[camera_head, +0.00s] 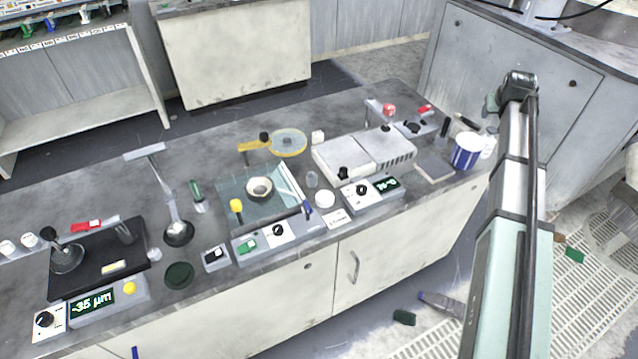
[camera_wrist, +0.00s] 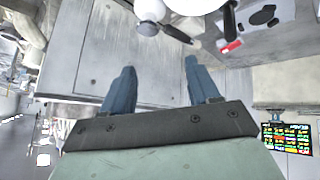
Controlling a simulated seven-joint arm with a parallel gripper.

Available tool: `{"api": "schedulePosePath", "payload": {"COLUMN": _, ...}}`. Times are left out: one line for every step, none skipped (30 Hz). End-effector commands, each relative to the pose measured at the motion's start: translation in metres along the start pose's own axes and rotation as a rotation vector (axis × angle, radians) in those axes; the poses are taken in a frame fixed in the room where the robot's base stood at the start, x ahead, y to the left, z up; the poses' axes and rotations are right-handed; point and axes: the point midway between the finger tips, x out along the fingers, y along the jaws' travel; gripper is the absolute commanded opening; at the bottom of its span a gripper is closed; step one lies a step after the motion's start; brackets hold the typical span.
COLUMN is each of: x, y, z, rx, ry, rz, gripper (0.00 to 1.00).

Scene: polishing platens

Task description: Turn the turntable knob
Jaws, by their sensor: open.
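Several dark control knobs stand on the bench in the head view, and I cannot tell which is the turntable's. One knob (camera_head: 279,230) is on the white plate of the front-centre control box, beside a green switch. Another knob (camera_head: 362,190) sits on the box with a lit display at centre right. A third knob (camera_head: 44,319) is on a white box at the far left. My gripper (camera_wrist: 160,68) is open, with two blue fingers apart and nothing between them. In the head view my arm rises at the right, away from these knobs; its fingers are not clear there.
The grey bench (camera_head: 110,225) is crowded with instruments. A blue-and-white tub (camera_head: 467,152) stands near its right end, close to my arm. A grey cabinet (camera_head: 500,75) stands behind my arm.

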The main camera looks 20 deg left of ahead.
Motion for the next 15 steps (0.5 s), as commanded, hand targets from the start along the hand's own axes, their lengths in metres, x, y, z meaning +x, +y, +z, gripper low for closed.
{"api": "schedulePosePath", "payload": {"x": -0.002, "y": -0.02, "z": -0.003, "rx": -0.021, "ry": -0.007, "rz": -0.003, "gripper": 0.6}}
{"api": "schedulePosePath", "payload": {"x": -0.003, "y": -0.031, "z": -0.004, "rx": -0.034, "ry": -0.013, "rz": -0.002, "gripper": 0.6}}
{"api": "schedulePosePath", "payload": {"x": -0.004, "y": -0.045, "z": -0.005, "rx": -0.05, "ry": -0.021, "rz": -0.001, "gripper": 0.6}}
{"api": "schedulePosePath", "payload": {"x": -0.005, "y": -0.058, "z": -0.005, "rx": -0.063, "ry": -0.028, "rz": 0.0, "gripper": 0.6}}
{"api": "schedulePosePath", "payload": {"x": -0.006, "y": -0.069, "z": -0.005, "rx": -0.076, "ry": -0.035, "rz": 0.001, "gripper": 0.6}}
{"api": "schedulePosePath", "payload": {"x": -0.008, "y": -0.086, "z": -0.005, "rx": -0.095, "ry": -0.044, "rz": 0.004, "gripper": 0.6}}
{"api": "schedulePosePath", "payload": {"x": -0.009, "y": -0.099, "z": -0.005, "rx": -0.109, "ry": -0.051, "rz": 0.005, "gripper": 0.6}}
{"api": "schedulePosePath", "payload": {"x": -0.011, "y": -0.112, "z": -0.004, "rx": -0.122, "ry": -0.059, "rz": 0.008, "gripper": 0.6}}
{"api": "schedulePosePath", "payload": {"x": -0.013, "y": -0.129, "z": -0.003, "rx": -0.141, "ry": -0.067, "rz": 0.011, "gripper": 0.6}}
{"api": "schedulePosePath", "payload": {"x": -0.015, "y": -0.141, "z": -0.003, "rx": -0.156, "ry": -0.073, "rz": 0.014, "gripper": 0.6}}
{"api": "schedulePosePath", "payload": {"x": -0.017, "y": -0.154, "z": -0.002, "rx": -0.169, "ry": -0.079, "rz": 0.017, "gripper": 0.6}}
{"api": "schedulePosePath", "payload": {"x": -0.02, "y": -0.17, "z": 0.0, "rx": -0.187, "ry": -0.087, "rz": 0.022, "gripper": 0.6}}
{"api": "schedulePosePath", "payload": {"x": -0.022, "y": -0.182, "z": 0.001, "rx": -0.201, "ry": -0.092, "rz": 0.026, "gripper": 0.6}}
{"api": "schedulePosePath", "payload": {"x": -0.025, "y": -0.194, "z": 0.002, "rx": -0.215, "ry": -0.097, "rz": 0.031, "gripper": 0.6}}
{"api": "schedulePosePath", "payload": {"x": -0.029, "y": -0.211, "z": 0.004, "rx": -0.233, "ry": -0.104, "rz": 0.037, "gripper": 0.6}}
